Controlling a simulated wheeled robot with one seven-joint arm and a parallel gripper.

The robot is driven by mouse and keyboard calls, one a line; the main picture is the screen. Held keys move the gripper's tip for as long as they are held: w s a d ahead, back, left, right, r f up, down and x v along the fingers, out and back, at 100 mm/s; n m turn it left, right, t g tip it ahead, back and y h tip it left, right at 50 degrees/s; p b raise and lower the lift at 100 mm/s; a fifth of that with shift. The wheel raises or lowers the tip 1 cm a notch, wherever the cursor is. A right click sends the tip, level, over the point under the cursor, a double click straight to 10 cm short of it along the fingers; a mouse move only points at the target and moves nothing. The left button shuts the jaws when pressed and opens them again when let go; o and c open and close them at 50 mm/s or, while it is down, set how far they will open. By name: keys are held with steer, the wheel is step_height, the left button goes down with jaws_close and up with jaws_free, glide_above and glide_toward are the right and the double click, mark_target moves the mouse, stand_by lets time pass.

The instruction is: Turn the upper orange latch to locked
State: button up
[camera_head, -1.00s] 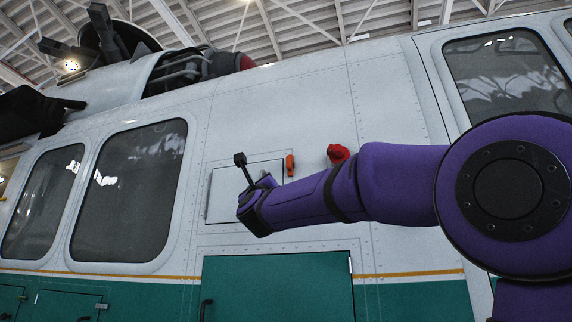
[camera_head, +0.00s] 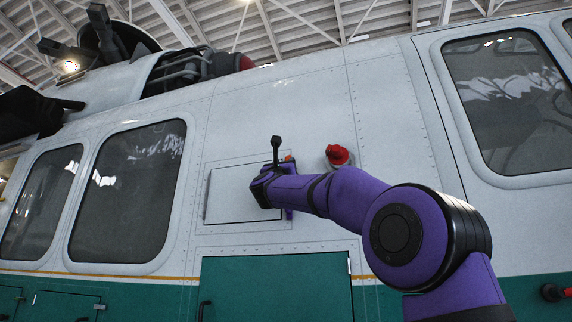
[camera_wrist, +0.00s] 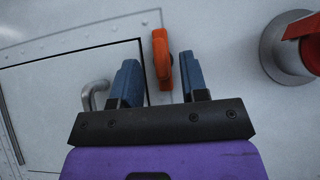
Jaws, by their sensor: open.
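An orange latch (camera_wrist: 161,56) sits on the white helicopter side, at the upper right corner of a panel door. It stands nearly upright, its long side running up and down. In the head view only a small orange bit of the latch (camera_head: 288,158) shows above my gripper, which hides the rest. My gripper (camera_wrist: 158,68) is open, with its two blue fingers to either side of the latch in the wrist view. A second orange latch is not visible.
The white panel door (camera_head: 232,196) has a grey bent handle (camera_wrist: 94,96) left of my gripper. A red knob on a round grey base (camera_wrist: 290,48) sticks out to the right, also seen in the head view (camera_head: 337,155). Bare skin lies between latch and knob.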

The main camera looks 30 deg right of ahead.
steer(key=shift+x, duration=1.05)
jaws_close()
steer(key=shift+n+t+y, duration=0.4)
steer(key=shift+n+t, duration=0.2)
steer(key=shift+n, duration=0.1)
steer(key=shift+s+d+r+n+y, duration=0.1)
steer(key=shift+n+y, duration=2.95)
steer(key=shift+n, duration=1.15)
steer(key=shift+s+r+n+y, duration=0.1)
steer(key=shift+n+y, duration=2.9)
steer(key=shift+n, duration=1.2)
steer(key=shift+d+r+n+y, duration=0.1)
steer(key=shift+n+y, duration=2.95)
steer(key=shift+n, duration=1.45)
